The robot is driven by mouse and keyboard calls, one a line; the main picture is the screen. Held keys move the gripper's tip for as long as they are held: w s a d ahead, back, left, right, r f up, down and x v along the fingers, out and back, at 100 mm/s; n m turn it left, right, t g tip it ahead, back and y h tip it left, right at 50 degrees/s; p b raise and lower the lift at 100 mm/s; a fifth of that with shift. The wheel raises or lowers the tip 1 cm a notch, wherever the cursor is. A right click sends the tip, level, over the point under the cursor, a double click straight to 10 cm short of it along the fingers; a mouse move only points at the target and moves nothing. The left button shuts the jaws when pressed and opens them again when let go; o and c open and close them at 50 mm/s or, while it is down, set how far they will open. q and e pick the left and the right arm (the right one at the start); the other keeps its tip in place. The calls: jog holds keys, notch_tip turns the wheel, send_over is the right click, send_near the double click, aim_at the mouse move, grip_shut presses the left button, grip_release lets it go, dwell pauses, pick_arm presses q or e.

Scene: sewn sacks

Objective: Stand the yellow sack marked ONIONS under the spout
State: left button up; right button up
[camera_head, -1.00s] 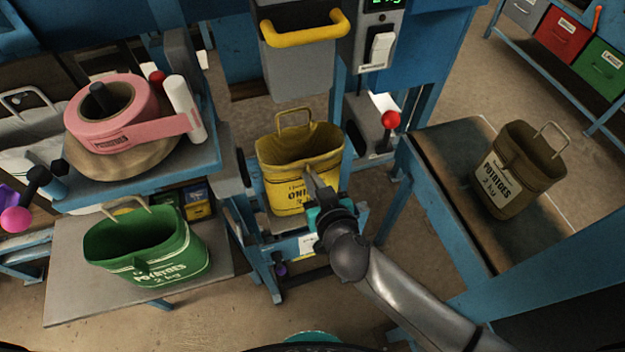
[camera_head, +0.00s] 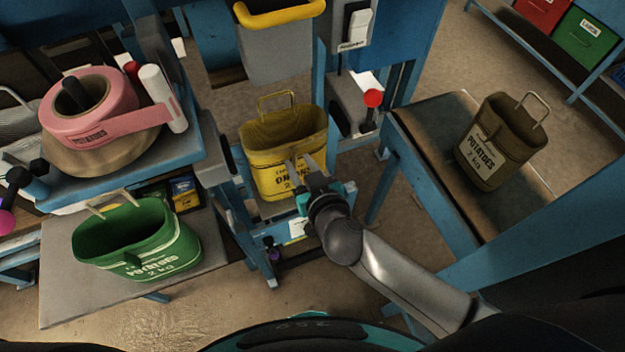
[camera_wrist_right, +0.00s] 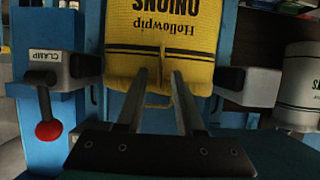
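The yellow sack marked ONIONS (camera_head: 268,158) stands upright with its mouth open and its wire handle raised. It is on a small support below the grey spout with a yellow rim (camera_head: 281,58). My right gripper (camera_head: 304,168) is at the sack's front, its two fingers apart. Clamp pads (camera_wrist_right: 249,86) flank the sack. Whether the fingers touch the sack is unclear. My left gripper is out of view.
A green POTATOES sack (camera_head: 140,245) stands on a grey shelf at left. A brown POTATOES sack (camera_head: 498,145) stands on the bench at right. A pink tape roll (camera_head: 92,108) is at upper left. A red-knobbed lever (camera_head: 372,99) rises right of the yellow sack.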

jog(key=p+v, duration=0.1)
jog(key=v, duration=0.9)
jog(key=shift+s+r, duration=0.2)
jog(key=shift+s, duration=0.15)
jog(key=shift+d, duration=0.1)
jog(key=w+d+f+t, duration=0.1)
jog(key=w+d+f, duration=0.3)
jog(key=f, duration=0.3)
jog(key=s+d+f+n+g, duration=0.1)
jog(key=s+d+f+g, duration=0.1)
jog(key=f, duration=0.5)
jog(key=s+d+f+g, duration=0.1)
jog(key=s+d+f, duration=0.1)
jog(key=f, duration=0.5)
jog(key=s+d+f+g+h, duration=0.1)
jog(key=s+d+f+g, duration=0.1)
jog(key=s+f, duration=0.3)
jog(key=s+d+f+m+g+h, duration=0.1)
jog(key=s+d+f+g, duration=0.2)
jog(key=s, duration=0.9)
jog(key=s+d+f+m+g+h, duration=0.1)
jog(key=s+f+g, duration=0.3)
jog(key=s+f, duration=0.4)
jog(key=shift+s+d+g+h, duration=0.4)
jog(key=shift+s+d+h, duration=0.2)
jog(key=shift+s+d, duration=0.1)
